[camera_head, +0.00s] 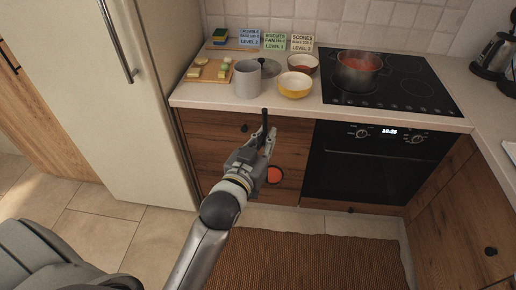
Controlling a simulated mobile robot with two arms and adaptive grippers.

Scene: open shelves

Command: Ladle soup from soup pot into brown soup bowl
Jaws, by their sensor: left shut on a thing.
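My left gripper (262,148) is shut on the dark handle of a ladle (264,120), which it holds upright in front of the drawers, beside the oven. The ladle's round cup (274,175) hangs low and shows orange-red soup in it. The steel soup pot (354,80) stands on the back left of the hob, steaming, with red soup inside. The brown soup bowl (304,71) sits on the counter left of the hob; its inside looks reddish, but I cannot tell whether that is soup. My right gripper is not in view.
A yellow bowl (294,86) stands in front of the brown bowl. A grey canister (247,80), a lid (270,68), a cutting board (208,72) with food and several cards (275,41) fill the counter's left. The fridge (115,110) stands left. Hob front is clear.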

